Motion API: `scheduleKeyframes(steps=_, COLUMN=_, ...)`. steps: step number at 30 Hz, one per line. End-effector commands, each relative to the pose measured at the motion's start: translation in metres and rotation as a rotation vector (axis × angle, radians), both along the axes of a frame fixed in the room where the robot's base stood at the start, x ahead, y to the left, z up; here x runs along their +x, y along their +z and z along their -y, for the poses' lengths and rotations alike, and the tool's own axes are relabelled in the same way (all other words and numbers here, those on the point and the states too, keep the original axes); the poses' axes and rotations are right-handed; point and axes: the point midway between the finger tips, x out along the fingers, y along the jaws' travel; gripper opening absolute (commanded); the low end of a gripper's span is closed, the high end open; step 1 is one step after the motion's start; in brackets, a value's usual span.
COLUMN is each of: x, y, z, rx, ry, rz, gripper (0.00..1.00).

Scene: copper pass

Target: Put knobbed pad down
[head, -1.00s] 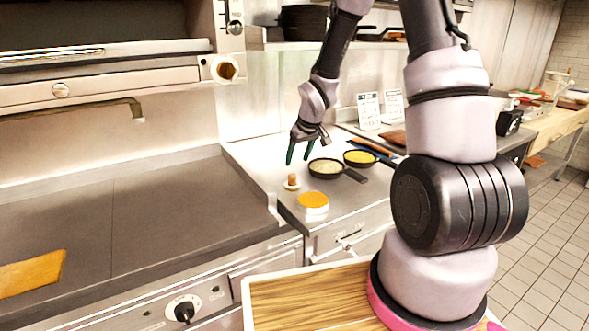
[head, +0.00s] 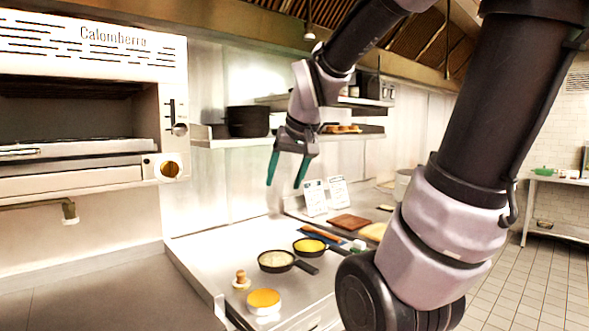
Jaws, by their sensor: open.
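The knobbed pad (head: 241,281) is a small pale disc with a brown knob on top. It sits upright on the steel counter (head: 205,258), just behind the white round dish with orange contents (head: 264,302) and left of a pan. My gripper (head: 285,184) has two teal fingers that point down and stand apart, with nothing between them. It hangs well above the counter, clear of the pad, and appears up and to the right of it in the picture.
Two small black pans, one with pale contents (head: 276,261) and one with yellow (head: 311,245), stand right of the pad. Two upright cards (head: 326,195) and a brown board (head: 349,222) are behind. A shelf with a dark pot (head: 248,121) is on the wall.

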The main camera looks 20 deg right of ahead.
Motion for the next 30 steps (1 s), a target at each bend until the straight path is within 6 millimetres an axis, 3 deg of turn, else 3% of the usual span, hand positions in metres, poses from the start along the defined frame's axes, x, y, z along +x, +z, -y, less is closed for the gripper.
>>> scheduleKeyframes(steps=3, x=-0.039, y=0.021, z=-0.003, rx=0.085, ry=-0.046, rz=0.033, gripper=0.68)
scheduleKeyframes(steps=9, x=-0.073, y=0.033, z=-0.008, rx=0.173, ry=-0.078, rz=0.049, gripper=0.68)
scheduleKeyframes(steps=30, x=-0.077, y=0.034, z=-0.008, rx=0.186, ry=-0.081, rz=0.050, gripper=0.68)
